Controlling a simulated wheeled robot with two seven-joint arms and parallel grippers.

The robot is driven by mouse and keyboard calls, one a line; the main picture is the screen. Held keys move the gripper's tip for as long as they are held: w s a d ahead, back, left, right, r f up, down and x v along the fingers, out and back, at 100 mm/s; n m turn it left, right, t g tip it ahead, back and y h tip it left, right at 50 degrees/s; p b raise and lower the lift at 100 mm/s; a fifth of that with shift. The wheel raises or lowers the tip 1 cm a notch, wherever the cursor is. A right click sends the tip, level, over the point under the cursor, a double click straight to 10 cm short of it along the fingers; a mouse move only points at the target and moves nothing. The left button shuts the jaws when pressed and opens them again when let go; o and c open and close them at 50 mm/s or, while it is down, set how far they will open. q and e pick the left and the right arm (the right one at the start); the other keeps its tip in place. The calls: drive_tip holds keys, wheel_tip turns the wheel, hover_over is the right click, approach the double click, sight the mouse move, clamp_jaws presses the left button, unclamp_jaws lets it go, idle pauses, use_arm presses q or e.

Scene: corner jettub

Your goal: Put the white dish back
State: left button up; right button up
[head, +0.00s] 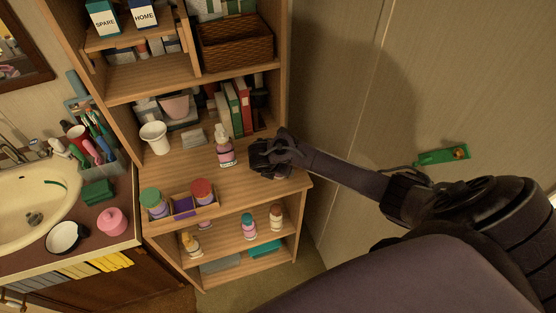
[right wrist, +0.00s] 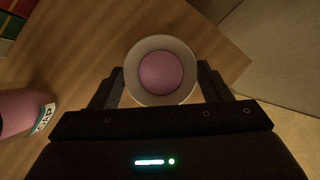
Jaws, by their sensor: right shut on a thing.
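My right gripper (head: 262,160) reaches in from the right over the wooden shelf unit's middle surface, near its right end. In the right wrist view it is shut on a round whitish dish (right wrist: 133,85) with a pink round piece (right wrist: 161,73) inside. The dish sits between the two fingers, above the wooden surface. In the head view the dish is hidden by my gripper, so I cannot tell whether it touches the wood. My left gripper is not in view.
A pink bottle (head: 226,152) stands just left of my right gripper, and books (head: 236,108) stand behind. A white cup (head: 153,138) and a small box of jars (head: 182,207) are farther left. A wall closes the right side.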

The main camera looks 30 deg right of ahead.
drive_tip(key=shift+f, duration=0.2)
drive_tip(key=o, duration=1.1)
drive_tip(key=shift+a+r, duration=0.1)
drive_tip(key=shift+r, duration=0.3)
drive_tip(key=p+v, duration=0.1)
drive_tip(key=v, duration=1)
drive_tip(key=shift+s+a+r+p, duration=0.15)
drive_tip(key=shift+a+r+p, duration=0.1)
drive_tip(key=shift+p, duration=0.15)
drive_tip(key=shift+d, duration=0.1)
